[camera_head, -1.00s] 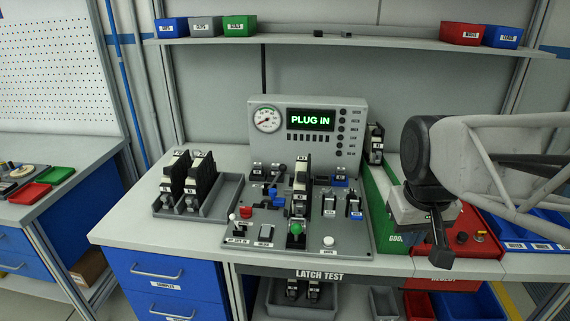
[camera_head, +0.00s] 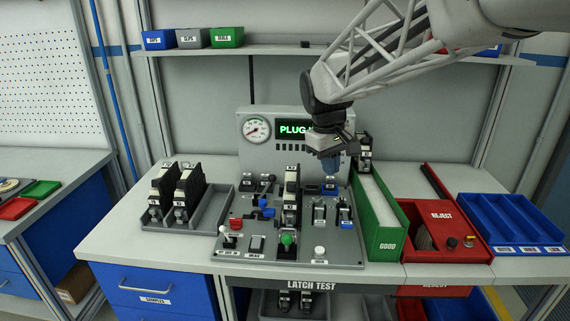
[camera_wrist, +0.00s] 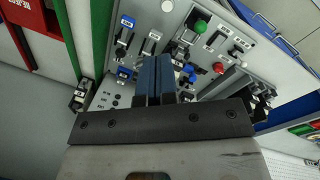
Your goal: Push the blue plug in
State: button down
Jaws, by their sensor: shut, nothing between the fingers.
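A small blue block (camera_head: 330,189), which looks like the blue plug, sits at the back right of the grey test panel (camera_head: 338,256), below the display. It also shows in the wrist view (camera_wrist: 125,72), left of my fingers. How deep it sits cannot be told. My gripper (camera_head: 329,171) points down above this block, apart from the panel as far as I can see. Its blue fingers are shut together with nothing between them, as the wrist view (camera_wrist: 156,60) shows.
A tall black-and-grey part (camera_head: 291,200) stands mid-panel, left of my gripper. Blue pieces (camera_head: 266,208) lie to its left, and toggles (camera_head: 319,211) to its right. The green GOOD bin (camera_head: 388,244) and red REJECT bin (camera_head: 445,213) are at right. A tray (camera_head: 211,219) holds similar parts at left.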

jog(key=w+a+f+n+h, duration=0.1)
jog(key=w+a+f+n, duration=0.1)
jog(key=w+a+f, duration=0.3)
jog(key=w+a+f+n+g+h, duration=0.1)
jog(key=w+a+f+n, duration=0.2)
jog(key=w+a, duration=0.8)
jog(key=w+a+f+n, duration=0.3)
jog(key=w+a+f, duration=0.4)
jog(key=a, duration=0.8)
jog(key=shift+w+f+h, duration=0.35)
jog(key=shift+w+h, duration=0.05)
jog(key=shift+w, duration=0.2)
jog(key=shift+f, duration=0.15)
send_near(266, 209)
jog(key=a+f, duration=0.2)
jog(key=f, duration=0.1)
jog(key=shift+a+f, duration=0.2)
jog(key=shift+s+d, duration=0.15)
jog(key=shift+d, duration=0.6)
